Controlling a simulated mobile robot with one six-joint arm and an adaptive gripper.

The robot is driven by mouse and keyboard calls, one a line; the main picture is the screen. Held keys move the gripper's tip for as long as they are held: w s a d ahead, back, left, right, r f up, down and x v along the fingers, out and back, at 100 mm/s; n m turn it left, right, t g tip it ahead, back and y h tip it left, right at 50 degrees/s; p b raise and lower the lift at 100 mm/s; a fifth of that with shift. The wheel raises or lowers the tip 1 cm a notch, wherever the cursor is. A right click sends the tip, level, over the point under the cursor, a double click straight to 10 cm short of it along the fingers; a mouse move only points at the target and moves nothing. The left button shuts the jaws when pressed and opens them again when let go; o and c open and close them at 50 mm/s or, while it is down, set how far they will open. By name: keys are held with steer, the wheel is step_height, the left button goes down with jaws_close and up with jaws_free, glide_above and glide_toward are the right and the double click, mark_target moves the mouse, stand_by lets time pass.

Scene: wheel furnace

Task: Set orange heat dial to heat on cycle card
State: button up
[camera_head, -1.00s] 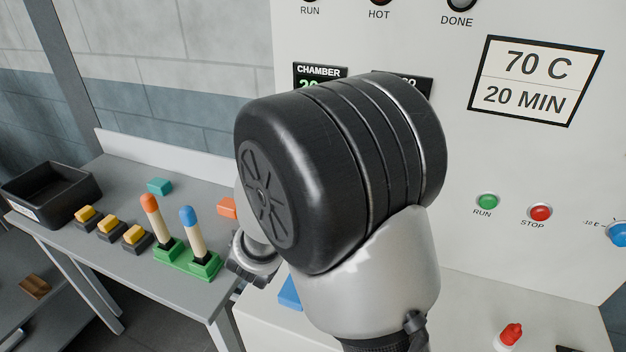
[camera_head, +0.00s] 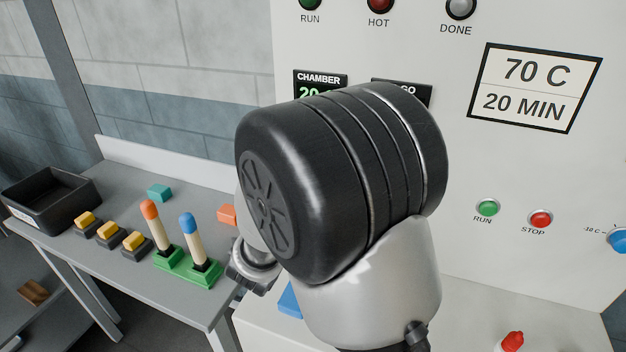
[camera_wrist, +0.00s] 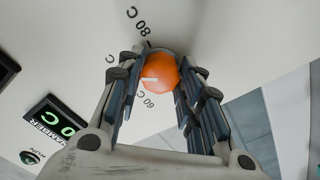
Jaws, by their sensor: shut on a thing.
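The orange heat dial (camera_wrist: 158,76) is on the white panel in the wrist view, with a short white mark pointing roughly left. Labels around it read 80 C and 60 C; another, ending in C, is partly covered by a finger. My gripper (camera_wrist: 160,82) is shut on the dial, one finger on each side. The exact setting is hard to tell. The cycle card (camera_head: 536,87) in the head view reads 70 C and 20 MIN. My arm hides the dial and gripper tips there.
A green RUN button (camera_head: 487,208), a red STOP button (camera_head: 540,219) and a blue dial (camera_head: 619,239) are at right. A chamber display (camera_head: 320,88) is partly behind my arm. The left bench holds a black tray (camera_head: 50,192), yellow-topped blocks and a green stand (camera_head: 188,267) with two handles.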

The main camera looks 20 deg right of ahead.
steer(key=shift+r, duration=0.1)
steer(key=o, duration=1.1)
steer(key=shift+c, duration=0.2)
steer(key=shift+a, duration=0.1)
steer(key=v, duration=1.2)
